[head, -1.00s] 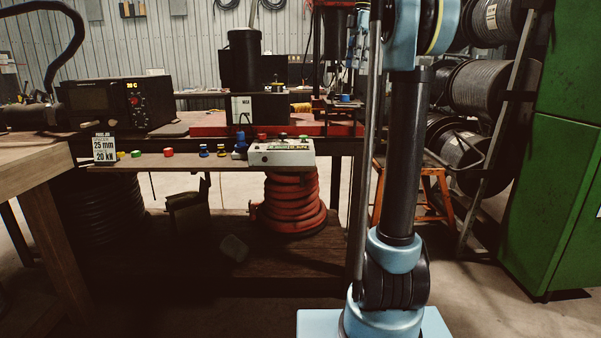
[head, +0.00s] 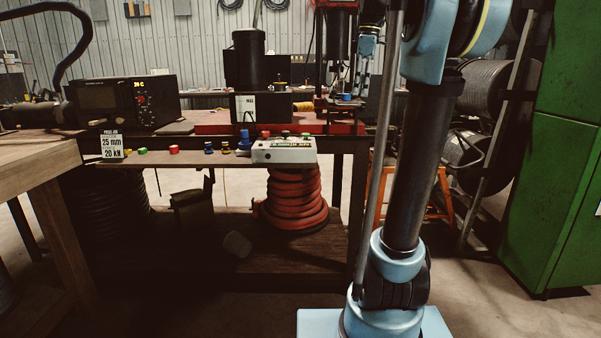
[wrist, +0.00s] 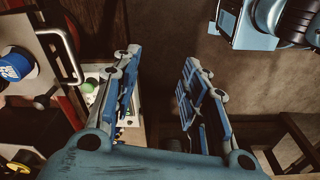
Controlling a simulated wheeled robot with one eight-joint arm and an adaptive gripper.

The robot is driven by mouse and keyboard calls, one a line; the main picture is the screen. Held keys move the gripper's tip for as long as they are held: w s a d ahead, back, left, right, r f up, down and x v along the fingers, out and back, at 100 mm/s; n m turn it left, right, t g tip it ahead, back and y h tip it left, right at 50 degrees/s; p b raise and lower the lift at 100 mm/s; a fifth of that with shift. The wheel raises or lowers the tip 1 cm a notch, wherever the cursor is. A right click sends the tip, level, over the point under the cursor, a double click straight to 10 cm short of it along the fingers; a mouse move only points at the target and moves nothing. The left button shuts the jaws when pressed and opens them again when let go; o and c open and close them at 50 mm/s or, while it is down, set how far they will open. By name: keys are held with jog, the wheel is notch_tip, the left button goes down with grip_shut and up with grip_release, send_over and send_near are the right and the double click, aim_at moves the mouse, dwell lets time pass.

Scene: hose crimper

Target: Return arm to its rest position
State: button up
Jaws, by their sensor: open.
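My gripper (wrist: 160,62) shows in the wrist view with its two blue-padded fingers spread apart. Nothing is between them but brown floor below. In the head view my arm rises from its light-blue base, its black link leaning to the right. A light-blue part of my arm's far end hangs by the red press at upper centre. My fingers cannot be made out clearly there. The pale control box (head: 284,150) sits on the bench's front edge. In the wrist view a pale box with a green button (wrist: 90,86) lies partly behind the left finger.
A wooden table (head: 40,160) stands at left. The dark bench holds a meter (head: 128,102), a sign card (head: 112,147) and small coloured pieces. A coiled red hose (head: 295,200) is below. A green cabinet (head: 555,150) and hose reels (head: 485,90) stand at right.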

jog(key=s+f+m, duration=0.5)
jog(key=s+f, duration=0.4)
jog(key=f, duration=0.4)
jog(key=s+f+m+t, duration=0.1)
jog(key=s+f+m, duration=0.4)
jog(key=s+f, duration=0.4)
jog(key=s+f+m+h, duration=0.1)
jog(key=s+f+m, duration=0.4)
jog(key=f, duration=1.4)
jog(key=s, duration=0.4)
jog(key=shift+a+t, duration=0.15)
jog(key=shift+t, duration=0.25)
jog(key=shift+s+f, duration=0.1)
jog(key=shift+w+f, duration=0.2)
jog(key=shift+w, duration=0.25)
jog(key=shift+c, duration=0.2)
